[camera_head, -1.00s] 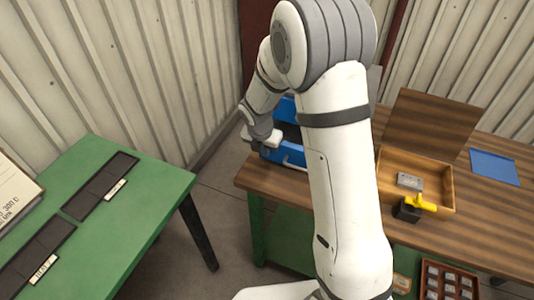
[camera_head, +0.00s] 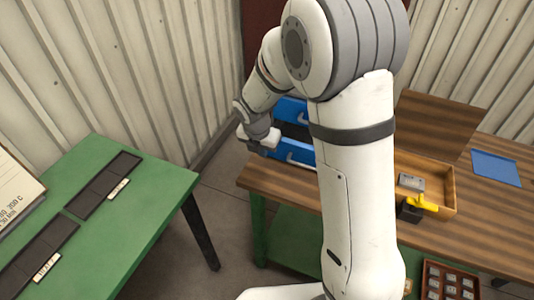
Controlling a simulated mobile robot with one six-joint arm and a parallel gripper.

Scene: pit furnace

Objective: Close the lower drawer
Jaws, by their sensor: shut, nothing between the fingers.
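A blue drawer cabinet stands at the left back of the wooden workbench, partly hidden behind my arm. Its upper blue front (camera_head: 291,109) shows above a dark gap. The lower drawer (camera_head: 295,151) shows its blue front with a light handle below that gap. The lower drawer looks pulled out, but my arm hides its right part and how far out it is. My gripper (camera_head: 261,138) is shut and empty, at the left end of the lower drawer's front. I cannot tell whether it touches the drawer.
To the right, the workbench (camera_head: 450,236) carries an open wooden box (camera_head: 442,170) with a grey piece, a yellow-and-black tool (camera_head: 419,205) and a blue sheet (camera_head: 496,168). A green table (camera_head: 120,220) with dark trays stands left, across a floor gap.

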